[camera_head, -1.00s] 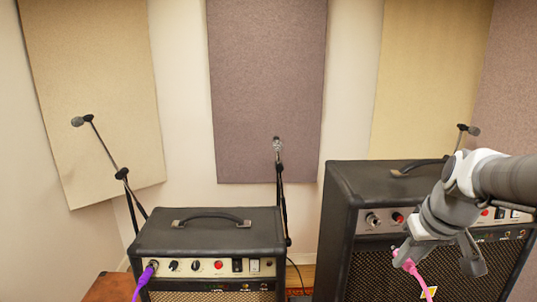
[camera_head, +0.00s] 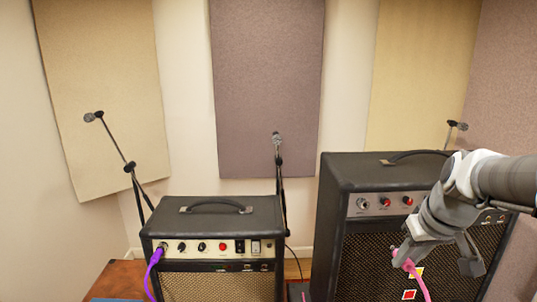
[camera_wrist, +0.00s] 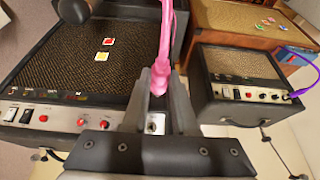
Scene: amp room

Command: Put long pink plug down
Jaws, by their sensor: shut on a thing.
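The long pink plug (camera_head: 409,264) with its pink cable is at my gripper, in front of the large amp's grille in the head view. In the wrist view the pink plug (camera_wrist: 160,78) sits between the two grey fingers of my gripper (camera_wrist: 162,104), and its cable runs up out of the picture. My gripper is shut on the plug and holds it clear of any surface, as far as I can see. The plug's tip is partly hidden by the fingers.
The large black amp (camera_head: 340,190) stands at the right, close to my gripper. A smaller amp (camera_head: 225,222) with a purple plug (camera_head: 155,256) in its left jack stands left of it. Microphone stands are behind. A brown wooden surface (camera_head: 120,275) lies at lower left.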

